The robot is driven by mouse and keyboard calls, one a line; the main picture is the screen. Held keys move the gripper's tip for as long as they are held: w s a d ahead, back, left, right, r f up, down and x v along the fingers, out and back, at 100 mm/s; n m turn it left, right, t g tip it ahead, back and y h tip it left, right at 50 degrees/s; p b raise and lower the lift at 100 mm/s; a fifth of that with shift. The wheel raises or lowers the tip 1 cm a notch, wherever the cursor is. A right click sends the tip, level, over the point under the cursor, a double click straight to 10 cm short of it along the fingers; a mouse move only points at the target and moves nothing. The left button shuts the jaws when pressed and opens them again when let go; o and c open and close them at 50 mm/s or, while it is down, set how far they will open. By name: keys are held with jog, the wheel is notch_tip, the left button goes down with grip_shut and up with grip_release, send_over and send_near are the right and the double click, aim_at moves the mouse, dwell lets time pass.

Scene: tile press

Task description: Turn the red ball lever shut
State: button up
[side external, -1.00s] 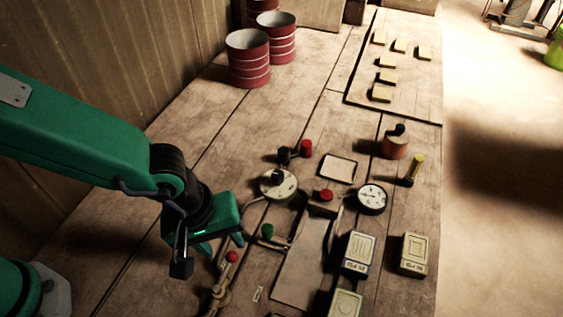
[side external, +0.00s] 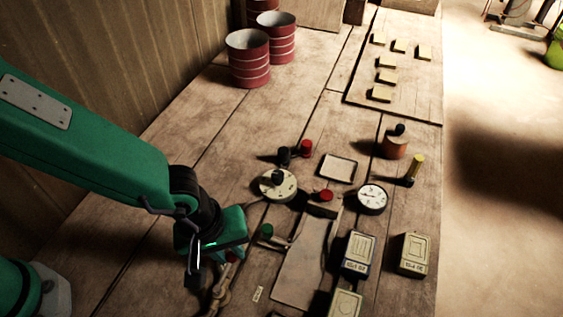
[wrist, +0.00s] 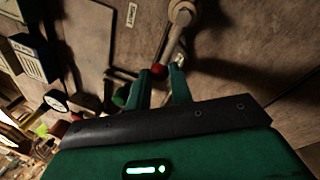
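The red ball (wrist: 158,70) sits on the end of a metal rod that runs up to a pipe valve (wrist: 181,14) in the wrist view. In the side view the ball (side external: 232,257) shows only partly, behind my gripper, with the brass valve (side external: 219,294) below it. My gripper (wrist: 157,82) is open, with its two green fingers on either side of the ball near their tips. I cannot tell whether either finger touches the ball. In the side view, my gripper (side external: 212,264) hangs low over the lever and hides part of it.
A green-knobbed lever (side external: 267,231) stands close to the right of my gripper. A round dial with a dark knob (side external: 277,184), a red knob (side external: 326,196) and a white gauge (side external: 372,198) lie farther off. Boxes (side external: 359,252) stand at the right. The board left of the dial is clear.

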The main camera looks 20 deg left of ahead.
grip_shut()
jog(key=shift+d, duration=0.1)
jog(key=shift+s+d+m, duration=0.1)
jog(key=shift+d+m, duration=0.5)
jog(key=shift+m, duration=0.55)
jog(key=shift+d+m, duration=0.6)
jog(key=shift+m, duration=0.55)
jog(key=o, duration=0.8)
grip_release()
jog(key=shift+a+r, duration=0.1)
jog(key=shift+r, duration=0.05)
notch_tip(320, 180, up, 8)
jog(key=a, duration=0.1)
jog(key=shift+s+f, duration=0.25)
jog(key=shift+s, duration=0.15)
